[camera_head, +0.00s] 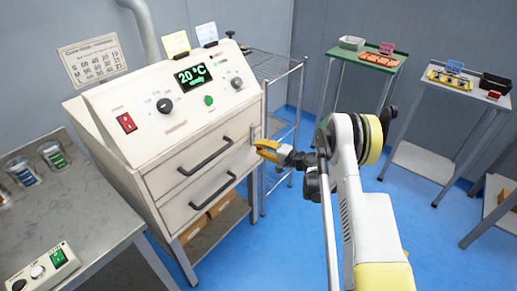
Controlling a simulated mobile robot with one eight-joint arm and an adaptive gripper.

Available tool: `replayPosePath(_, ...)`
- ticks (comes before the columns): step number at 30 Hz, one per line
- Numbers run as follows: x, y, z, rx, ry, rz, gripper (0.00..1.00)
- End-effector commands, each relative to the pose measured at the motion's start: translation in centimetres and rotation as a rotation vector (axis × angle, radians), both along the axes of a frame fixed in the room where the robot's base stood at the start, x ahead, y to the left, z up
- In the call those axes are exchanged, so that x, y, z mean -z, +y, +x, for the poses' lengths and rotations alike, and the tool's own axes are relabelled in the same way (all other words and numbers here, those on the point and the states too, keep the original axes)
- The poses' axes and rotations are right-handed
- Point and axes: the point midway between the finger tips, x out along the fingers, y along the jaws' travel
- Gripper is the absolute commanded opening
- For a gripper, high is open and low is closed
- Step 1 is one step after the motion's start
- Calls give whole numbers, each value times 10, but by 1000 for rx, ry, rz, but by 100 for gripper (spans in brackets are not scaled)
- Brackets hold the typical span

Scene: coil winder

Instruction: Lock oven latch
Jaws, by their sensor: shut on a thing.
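The oven (165,120) is a cream box with a green "20 °C" display and two drawer fronts, both flush with the body. The upper drawer (196,160) and the lower drawer (203,200) each have a dark bar handle. My gripper (258,145) is at the oven's right front edge, level with the upper drawer, its yellow fingers pointing left. It is shut on the oven latch, which is small and mostly hidden behind the fingers. The latch's exact angle cannot be told.
A wire rack (272,68) stands close behind the oven's right side. A grey bench (75,215) with jars and a small control box (42,270) is at left. Two tables with trays stand at the back right. Blue floor (270,255) is clear in front of the oven.

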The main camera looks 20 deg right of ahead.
Motion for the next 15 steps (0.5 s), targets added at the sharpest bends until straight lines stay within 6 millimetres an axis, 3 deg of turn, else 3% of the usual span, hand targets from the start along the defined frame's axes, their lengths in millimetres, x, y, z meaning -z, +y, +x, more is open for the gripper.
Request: replayPosePath(15, 0, -2, 1, 1, -31, -42, 0)
